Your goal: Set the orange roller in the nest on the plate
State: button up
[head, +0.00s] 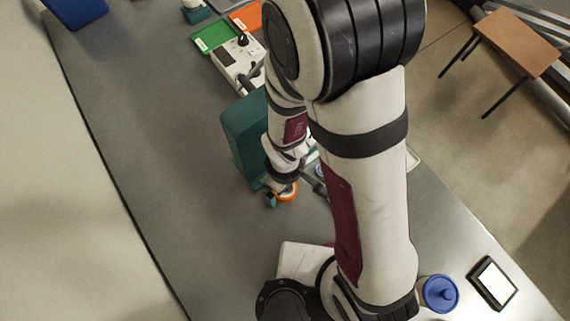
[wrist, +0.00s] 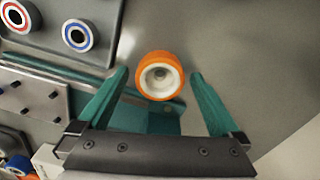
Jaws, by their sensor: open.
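The orange roller (wrist: 146,86) has a white hub facing the camera. In the wrist view it sits between the tips of my gripper (wrist: 158,76), whose teal fingers are open on either side with a small gap. In the head view the roller (head: 288,194) shows partly below my gripper (head: 279,190) at the bench. I cannot tell whether a finger touches it. A grey metal plate with screws (wrist: 32,98) shows at the left of the wrist view. I cannot make out the nest; my arm hides much of that area in the head view.
A tray (wrist: 110,14) at the upper left of the wrist view holds red-ringed and blue-ringed rollers. A teal block (head: 240,135) stands beside my wrist. A blue-lidded jar (head: 440,293) and framed tablet (head: 493,283) lie at lower right. The bench left is clear.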

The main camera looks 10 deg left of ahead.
notch_tip(320, 180, up, 12)
jog(key=r, duration=0.1)
jog(key=s+d+r+m+y, duration=0.1)
jog(key=s+d+r+m, duration=0.2)
jog(key=m, duration=0.5)
jog(key=s+d+r+m, duration=0.3)
jog(key=d+r+m, duration=0.2)
jog(key=d+m, duration=0.2)
jog(key=m, duration=0.2)
jog(key=shift+s+m+y, duration=0.15)
jog(key=shift+m+y, duration=0.15)
jog(key=shift+y, duration=0.1)
